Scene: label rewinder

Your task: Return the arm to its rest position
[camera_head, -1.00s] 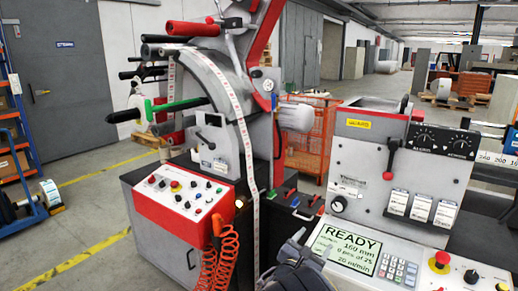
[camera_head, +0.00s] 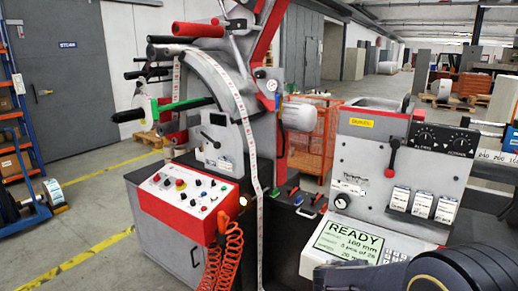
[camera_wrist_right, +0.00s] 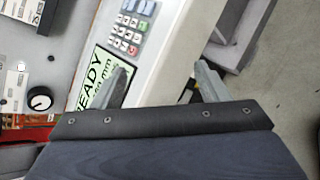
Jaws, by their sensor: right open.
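My right arm (camera_head: 455,272) comes in at the bottom right of the head view, dark and rounded, in front of the control console. In the right wrist view my right gripper (camera_wrist_right: 165,82) has its two grey fingers wide apart with nothing between them. Beyond the fingers lie the console's keypad (camera_wrist_right: 125,35) and its green display (camera_wrist_right: 95,85), which reads READY. In the head view the display (camera_head: 348,245) is partly covered by my arm at its lower edge. My left gripper is not in view.
The label rewinder (camera_head: 215,110) with a white label strip (camera_head: 252,150) stands left of centre. Its red-edged button panel (camera_head: 183,190) and orange coiled cable (camera_head: 230,250) are below.

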